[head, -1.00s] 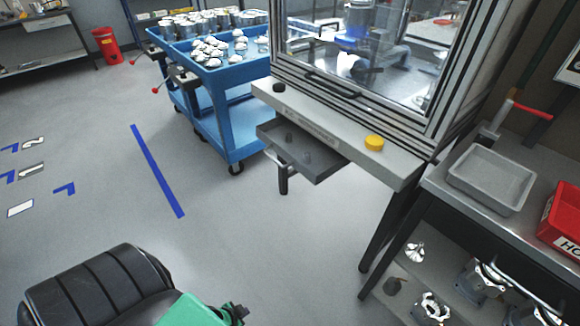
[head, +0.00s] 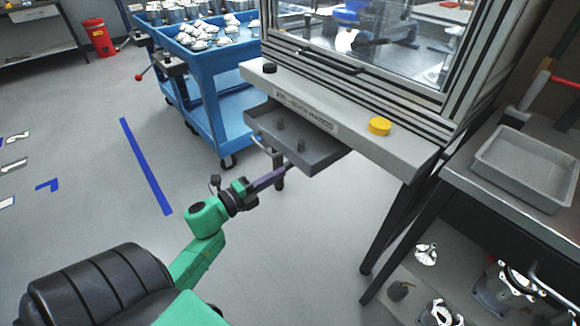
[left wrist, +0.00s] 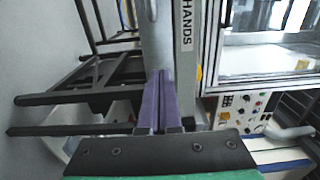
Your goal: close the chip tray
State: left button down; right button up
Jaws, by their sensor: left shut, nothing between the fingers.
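The chip tray (head: 327,157) is a grey open drawer under the front ledge of the machine, pulled out toward me. A few small dark pieces lie in it. Its bar handle (head: 262,145) is on the front face, partly hidden by my left gripper. My left gripper (head: 287,170) has purple fingers, shut and empty, with the tips at the lower front of the tray near the handle. In the left wrist view the shut fingers (left wrist: 163,75) point at a grey surface; I cannot tell whether they touch it. My right gripper is not in view.
The machine's ledge (head: 400,143) carries a yellow button (head: 380,126) and a dark knob (head: 270,68). A blue cart (head: 215,100) with metal parts stands behind left. A bench with a grey bin (head: 525,165) is at right.

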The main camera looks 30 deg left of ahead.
aim_at(298, 162)
pick_arm(q)
jog(key=x, duration=0.4)
jog(key=shift+w+d, duration=0.1)
jog(key=shift+w, duration=0.3)
jog(key=shift+w, duration=0.1)
